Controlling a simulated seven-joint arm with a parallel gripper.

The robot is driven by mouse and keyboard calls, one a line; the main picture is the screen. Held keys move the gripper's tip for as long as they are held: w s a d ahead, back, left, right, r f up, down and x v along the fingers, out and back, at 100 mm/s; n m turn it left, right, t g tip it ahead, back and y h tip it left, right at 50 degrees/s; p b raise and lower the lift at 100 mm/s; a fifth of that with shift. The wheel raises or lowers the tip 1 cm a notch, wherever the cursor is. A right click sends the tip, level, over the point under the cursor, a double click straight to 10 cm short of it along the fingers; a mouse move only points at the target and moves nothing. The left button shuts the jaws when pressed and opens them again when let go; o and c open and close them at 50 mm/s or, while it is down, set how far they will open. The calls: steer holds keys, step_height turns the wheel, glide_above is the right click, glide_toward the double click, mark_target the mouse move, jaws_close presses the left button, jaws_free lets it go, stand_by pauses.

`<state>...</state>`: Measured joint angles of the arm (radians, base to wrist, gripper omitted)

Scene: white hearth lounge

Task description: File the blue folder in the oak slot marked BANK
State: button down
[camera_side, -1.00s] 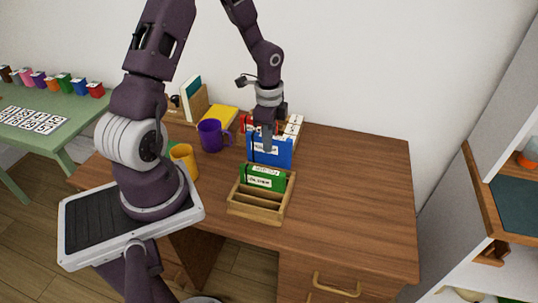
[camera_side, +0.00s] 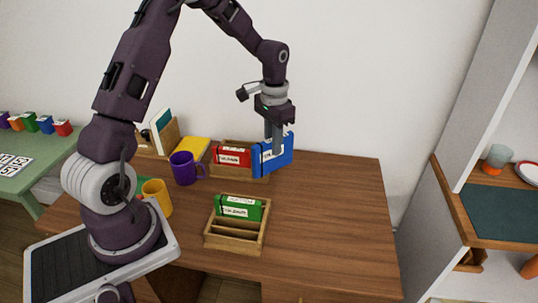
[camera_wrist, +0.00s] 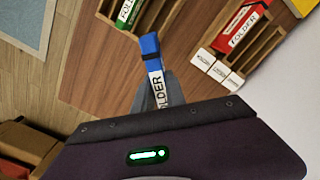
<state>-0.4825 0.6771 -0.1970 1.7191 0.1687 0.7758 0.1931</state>
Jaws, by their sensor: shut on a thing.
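My gripper (camera_side: 275,146) is shut on the blue folder (camera_side: 264,163), which it holds up, tilted, in front of the right part of the rear oak rack (camera_side: 240,178). In the wrist view the blue folder (camera_wrist: 149,44) is seen edge-on between the fingers, its white "FOLDER" label facing the camera. The rear rack holds a red folder (camera_side: 231,156) at its left; the wrist view shows this rack (camera_wrist: 243,62) with free slots beside the red folder (camera_wrist: 240,28). Its small white labels (camera_wrist: 219,70) are too small to read, so I cannot tell which is BANK.
A front oak rack (camera_side: 233,246) holds a green folder (camera_side: 238,207) and has empty slots. A purple mug (camera_side: 184,168), an orange mug (camera_side: 156,196) and a yellow item (camera_side: 193,149) stand to the left. The desk's right side (camera_side: 330,210) is clear.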

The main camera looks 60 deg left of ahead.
steer(key=w+a+m, duration=0.2)
steer(key=a+m, duration=0.2)
steer(key=a, duration=0.9)
steer(key=w+a+m, duration=0.2)
steer(key=a+m, duration=0.3)
steer(key=a, duration=0.9)
steer(key=shift+w+a+f, duration=0.2)
steer(key=shift+w+f, duration=0.1)
steer(key=shift+w, duration=0.1)
step_height(320, 180, down, 8)
steer(key=shift+f, duration=2)
steer(key=c, duration=1.3)
jaws_free()
steer(key=shift+f, duration=0.1)
